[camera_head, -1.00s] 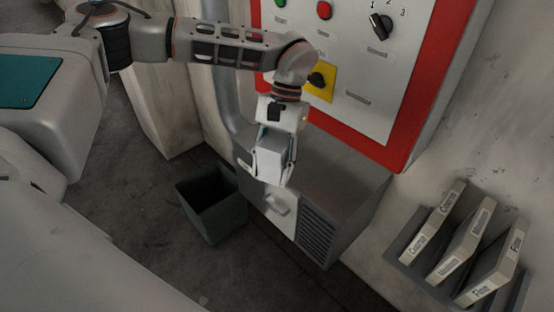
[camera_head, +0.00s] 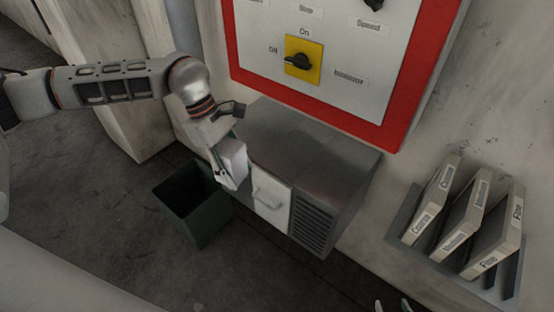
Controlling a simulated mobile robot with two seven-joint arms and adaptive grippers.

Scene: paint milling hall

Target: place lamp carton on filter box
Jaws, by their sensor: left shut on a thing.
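The white lamp carton (camera_head: 234,160) is a small pale box in my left gripper (camera_head: 228,168), which is shut on it. The carton hangs tilted by the left end of the filter box, above the bin; whether it touches the filter box I cannot tell. The filter box (camera_head: 305,150) is a grey metal cabinet with a bare flat top, a handled front panel and a louvred grille. Two pale tips of my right gripper (camera_head: 392,306) show at the bottom edge, apart, with nothing seen between them; the rest is out of view.
A dark green open bin (camera_head: 198,212) stands on the floor left of the filter box. A red-framed control panel (camera_head: 345,70) with a yellow switch is on the wall above it. A rack (camera_head: 405,225) with three binders is at the right.

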